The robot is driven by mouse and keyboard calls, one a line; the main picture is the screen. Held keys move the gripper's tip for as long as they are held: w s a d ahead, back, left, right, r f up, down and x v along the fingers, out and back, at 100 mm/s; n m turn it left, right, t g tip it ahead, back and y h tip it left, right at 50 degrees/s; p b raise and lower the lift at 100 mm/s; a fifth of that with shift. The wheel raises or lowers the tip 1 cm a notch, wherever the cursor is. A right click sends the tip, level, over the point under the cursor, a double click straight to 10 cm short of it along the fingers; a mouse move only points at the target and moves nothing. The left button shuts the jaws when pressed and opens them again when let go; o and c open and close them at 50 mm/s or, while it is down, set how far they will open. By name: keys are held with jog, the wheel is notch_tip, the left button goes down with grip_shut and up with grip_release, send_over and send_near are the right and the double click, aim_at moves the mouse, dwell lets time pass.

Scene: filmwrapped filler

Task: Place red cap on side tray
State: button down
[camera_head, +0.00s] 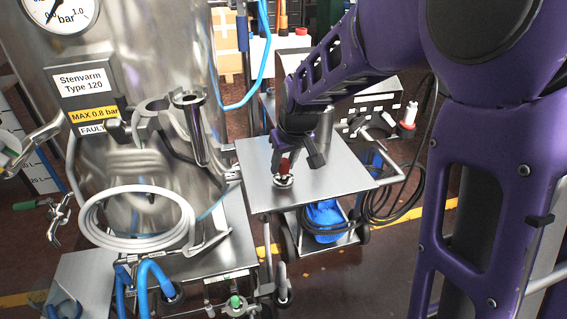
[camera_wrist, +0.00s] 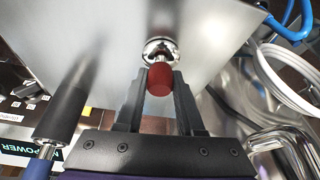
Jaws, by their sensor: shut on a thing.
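The red cap (camera_head: 284,164) is between the fingers of my gripper (camera_head: 299,163), just above a metal tray (camera_head: 335,180). It also shows in the wrist view (camera_wrist: 160,80), where the fingertips of my gripper (camera_wrist: 159,82) are closed on its sides. A shiny round metal piece (camera_wrist: 161,49) sits right by the cap's end; in the head view it is a small ring-like piece (camera_head: 283,181) at the tray surface below the cap. I cannot tell whether cap and metal piece are joined. The tray around them is bare.
A steel vessel (camera_head: 150,180) with a coiled white hose (camera_head: 137,190) stands left of the tray. Blue hoses (camera_head: 145,280) hang at the lower left. A black cable (camera_head: 395,200) and a red-and-white bottle-like item (camera_head: 407,117) are right of the tray.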

jog(key=shift+f, duration=0.2)
jog(key=c, duration=0.5)
grip_release()
jog(key=shift+r, duration=0.1)
jog(key=shift+r, duration=0.45)
jog(key=p+v, duration=0.2)
jog(key=v, duration=0.9)
jog(key=shift+s+r, duration=0.15)
jog(key=shift+r, duration=0.05)
